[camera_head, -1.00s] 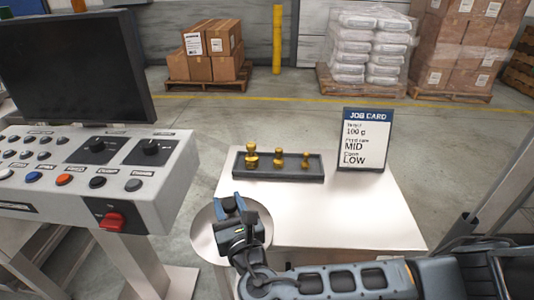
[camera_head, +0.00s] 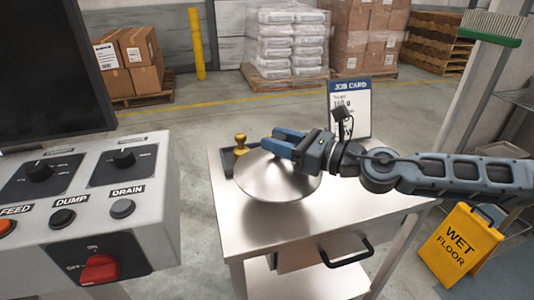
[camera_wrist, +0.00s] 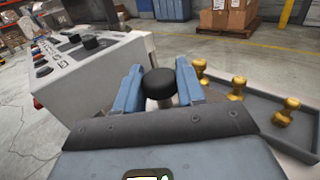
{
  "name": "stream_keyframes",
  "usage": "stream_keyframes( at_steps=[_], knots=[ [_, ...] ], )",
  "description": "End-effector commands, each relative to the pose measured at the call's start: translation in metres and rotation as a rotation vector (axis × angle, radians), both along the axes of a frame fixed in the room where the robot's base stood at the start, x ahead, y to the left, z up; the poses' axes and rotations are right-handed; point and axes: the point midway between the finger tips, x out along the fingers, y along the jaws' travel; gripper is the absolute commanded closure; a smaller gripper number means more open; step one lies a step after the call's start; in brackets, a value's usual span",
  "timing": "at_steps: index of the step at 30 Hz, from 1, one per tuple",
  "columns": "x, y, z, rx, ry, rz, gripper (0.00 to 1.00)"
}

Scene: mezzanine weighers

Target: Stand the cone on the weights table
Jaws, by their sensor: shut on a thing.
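The cone (camera_head: 277,182) is a wide, shiny silver piece, seen over the left part of the weights table (camera_head: 345,215) in the head view. My gripper (camera_head: 276,141) is above it with blue fingers. In the wrist view, my gripper (camera_wrist: 158,74) is shut on a round black knob (camera_wrist: 160,84), which seems to be the cone's top. The cone looks about upright. I cannot tell whether its rim touches the tabletop. The silver body is hidden in the wrist view.
A dark tray (camera_wrist: 262,118) with brass weights (camera_wrist: 237,88) lies just behind the cone. The job card (camera_head: 349,100) stands at the back. A control console (camera_head: 90,195) is on the left. A wet floor sign (camera_head: 460,245) stands right. The front right tabletop is clear.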

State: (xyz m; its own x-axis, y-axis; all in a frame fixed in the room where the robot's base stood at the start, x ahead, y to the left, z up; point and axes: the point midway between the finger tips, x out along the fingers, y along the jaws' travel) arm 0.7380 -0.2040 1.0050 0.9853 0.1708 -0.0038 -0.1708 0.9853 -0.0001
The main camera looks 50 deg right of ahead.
Motion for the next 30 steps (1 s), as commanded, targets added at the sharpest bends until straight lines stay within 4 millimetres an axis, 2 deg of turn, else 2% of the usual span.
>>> stream_keyframes(
  at_steps=[4, 13, 30],
  knots=[
    [-0.009, -0.005, -0.001, 0.001, -0.005, 0.012, 1.0],
    [-0.011, -0.005, -0.011, 0.001, -0.003, 0.018, 1.0],
    [-0.011, -0.005, -0.065, 0.001, -0.003, 0.018, 1.0]
  ],
)
